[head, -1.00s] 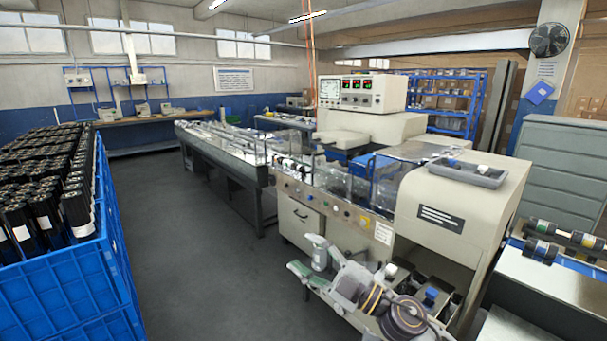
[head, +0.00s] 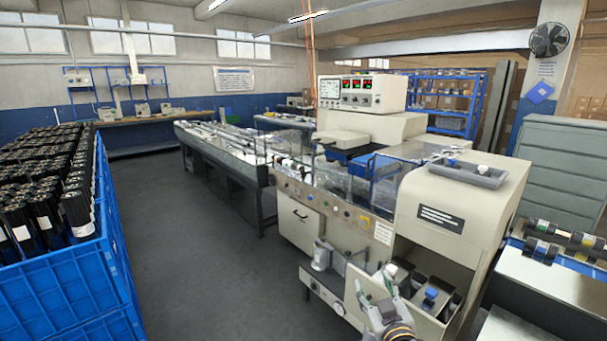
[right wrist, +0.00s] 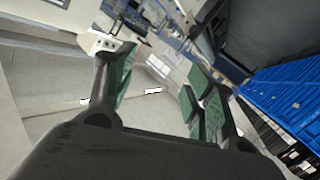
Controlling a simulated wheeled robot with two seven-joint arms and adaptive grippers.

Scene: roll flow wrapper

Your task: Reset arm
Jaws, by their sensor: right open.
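My right gripper (head: 374,287) is low in the head view, in front of the wrapping machine (head: 448,205), with its green-padded fingers pointing up. The right wrist view shows the same gripper (right wrist: 163,88) with its fingers spread apart and nothing between them. My left gripper does not show in either view.
Blue crates (head: 65,285) full of dark rolls (head: 40,190) stand at the left. A long conveyor (head: 225,150) runs back from the machine. A grey tray (head: 468,174) lies on the machine's top. The grey floor (head: 200,260) between crates and machine is clear.

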